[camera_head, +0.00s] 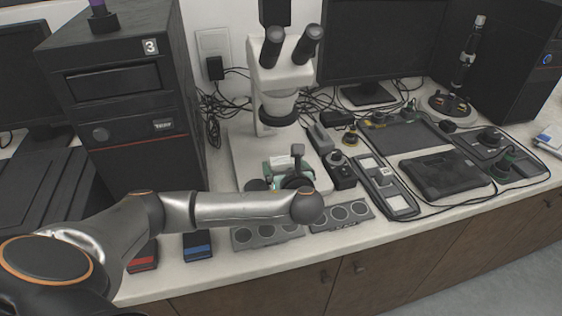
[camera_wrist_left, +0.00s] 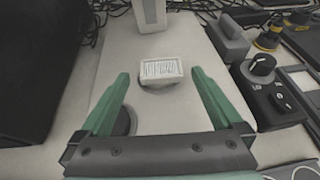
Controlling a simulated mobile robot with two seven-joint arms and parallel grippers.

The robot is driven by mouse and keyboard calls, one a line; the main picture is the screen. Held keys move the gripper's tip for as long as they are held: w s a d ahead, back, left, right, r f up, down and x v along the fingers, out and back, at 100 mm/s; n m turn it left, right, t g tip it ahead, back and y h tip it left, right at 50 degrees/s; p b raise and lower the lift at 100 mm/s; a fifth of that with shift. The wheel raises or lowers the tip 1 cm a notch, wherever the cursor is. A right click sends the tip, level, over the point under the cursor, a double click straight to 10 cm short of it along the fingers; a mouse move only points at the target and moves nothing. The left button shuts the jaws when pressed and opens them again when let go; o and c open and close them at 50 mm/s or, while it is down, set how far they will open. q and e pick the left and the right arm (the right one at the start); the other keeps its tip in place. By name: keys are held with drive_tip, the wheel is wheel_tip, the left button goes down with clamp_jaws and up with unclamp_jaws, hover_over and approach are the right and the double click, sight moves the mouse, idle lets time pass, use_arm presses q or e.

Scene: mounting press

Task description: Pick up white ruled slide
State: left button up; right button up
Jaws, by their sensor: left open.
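The white ruled slide (camera_wrist_left: 161,69) is a small pale block with dark lines on its face. It sits on the white microscope base (camera_wrist_left: 185,40), straight ahead of my left gripper (camera_wrist_left: 159,74) in the left wrist view. The two green fingers are spread, one to each side of the slide's line, and nothing is held between them. In the head view my left gripper (camera_head: 289,170) is over the microscope base, and a small pale patch of the slide (camera_head: 282,160) shows beside the fingers. My right gripper is in neither view.
The microscope (camera_head: 280,75) stands just behind my left gripper. A black control box with a knob (camera_head: 340,170) is close on its right. Grey trays with round wells (camera_head: 342,215) lie in front. A computer tower (camera_head: 125,90) stands at the left.

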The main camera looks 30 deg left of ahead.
sight(280, 157)
use_arm(q)
drive_tip(key=x, duration=0.3)
drive_tip(key=shift+w+a+f, duration=0.15)
drive_tip(key=shift+w+a, duration=0.05)
drive_tip(key=shift+w, duration=0.1)
drive_tip(key=c, duration=1.4)
